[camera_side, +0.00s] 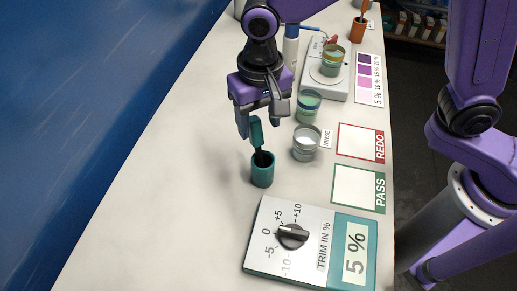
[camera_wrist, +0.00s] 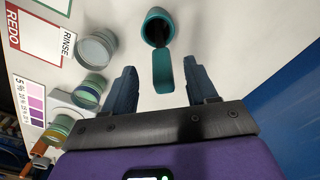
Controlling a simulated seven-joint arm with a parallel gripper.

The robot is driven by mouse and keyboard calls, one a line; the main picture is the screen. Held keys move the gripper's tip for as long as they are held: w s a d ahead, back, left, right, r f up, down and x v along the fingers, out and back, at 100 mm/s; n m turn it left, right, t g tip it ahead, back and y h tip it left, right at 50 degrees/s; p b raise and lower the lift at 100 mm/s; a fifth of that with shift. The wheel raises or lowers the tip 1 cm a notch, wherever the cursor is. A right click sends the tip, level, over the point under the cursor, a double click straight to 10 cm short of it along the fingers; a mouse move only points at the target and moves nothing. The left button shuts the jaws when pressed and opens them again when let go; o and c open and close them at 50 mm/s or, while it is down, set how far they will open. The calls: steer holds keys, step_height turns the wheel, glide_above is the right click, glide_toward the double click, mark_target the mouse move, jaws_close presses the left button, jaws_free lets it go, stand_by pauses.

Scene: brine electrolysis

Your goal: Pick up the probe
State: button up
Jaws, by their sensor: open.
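The probe (camera_side: 256,132) has a teal handle and a dark lower part, and it stands in a teal holder cup (camera_side: 262,174) on the white table. In the wrist view the probe handle (camera_wrist: 163,72) points toward me from the cup (camera_wrist: 157,25). My gripper (camera_side: 258,128) is above the cup with its fingers pointing down. In the wrist view my gripper (camera_wrist: 163,80) is open, with one blue finger on each side of the handle and a visible gap on both sides. The probe's tip is hidden inside the cup.
A clear rinse jar (camera_side: 306,143) and a banded jar (camera_side: 308,106) stand close to the right. A scale (camera_side: 327,72) carries another jar. A trim dial box (camera_side: 290,240) lies in front, with REDO (camera_side: 359,143) and PASS (camera_side: 357,187) cards right. The table's left side is clear.

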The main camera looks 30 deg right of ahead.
mark_target(258, 138)
steer(key=shift+s+a+f, duration=0.1)
steer(key=shift+f, duration=2.6)
jaws_close()
